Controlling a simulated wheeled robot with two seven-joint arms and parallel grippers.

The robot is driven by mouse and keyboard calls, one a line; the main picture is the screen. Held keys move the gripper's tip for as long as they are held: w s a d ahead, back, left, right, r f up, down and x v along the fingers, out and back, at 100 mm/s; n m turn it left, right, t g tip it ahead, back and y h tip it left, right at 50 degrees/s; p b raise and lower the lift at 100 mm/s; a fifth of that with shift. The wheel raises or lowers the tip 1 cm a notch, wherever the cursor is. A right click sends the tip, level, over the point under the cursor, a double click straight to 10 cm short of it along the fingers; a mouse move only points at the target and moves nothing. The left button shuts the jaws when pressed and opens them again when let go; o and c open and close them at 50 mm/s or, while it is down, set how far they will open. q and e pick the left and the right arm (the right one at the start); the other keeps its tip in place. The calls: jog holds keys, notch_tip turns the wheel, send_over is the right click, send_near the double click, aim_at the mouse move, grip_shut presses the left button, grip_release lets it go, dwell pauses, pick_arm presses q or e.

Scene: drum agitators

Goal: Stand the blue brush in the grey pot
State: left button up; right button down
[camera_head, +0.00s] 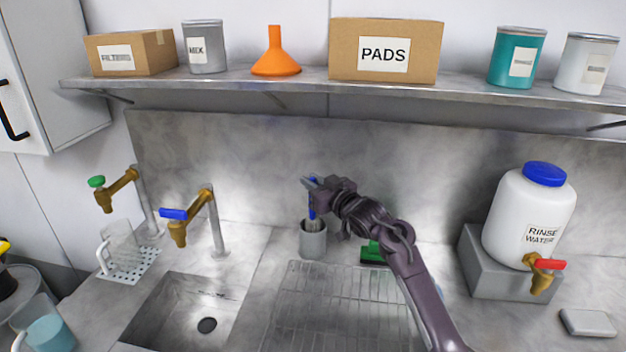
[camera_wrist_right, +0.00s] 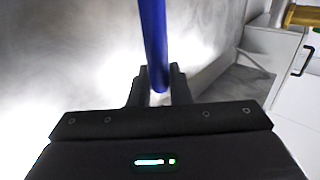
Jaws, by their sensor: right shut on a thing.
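The blue brush (camera_head: 312,211) is upright, its blue handle between the fingers of my right gripper (camera_head: 309,184). In the right wrist view the blue handle (camera_wrist_right: 153,45) runs up from between the two dark fingertips (camera_wrist_right: 157,92). The grey pot (camera_head: 313,243) stands on the counter against the back wall, directly below the gripper. The brush's lower end meets the pot's mouth in the head view. Pale bristles show at the rim; how far they are inside I cannot tell. My left gripper is not in view.
A wire drying rack (camera_head: 340,305) lies in front of the pot, and a green object (camera_head: 372,252) sits right of it. The sink (camera_head: 190,312) and brass taps (camera_head: 205,205) are at left. A rinse water jug (camera_head: 515,215) stands at right.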

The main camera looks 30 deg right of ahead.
jog(key=c, duration=1.3)
grip_release()
jog(key=shift+f, duration=0.1)
jog(key=shift+s+d+b, duration=0.2)
jog(key=shift+s+b, duration=0.15)
jog(key=shift+s, duration=0.95)
jog(key=shift+s+d+b, duration=0.25)
jog(key=shift+s+b, duration=0.15)
jog(key=shift+s, duration=0.85)
jog(key=shift+s+d+b, duration=0.2)
jog(key=shift+s+b, duration=0.15)
jog(key=shift+s, duration=0.95)
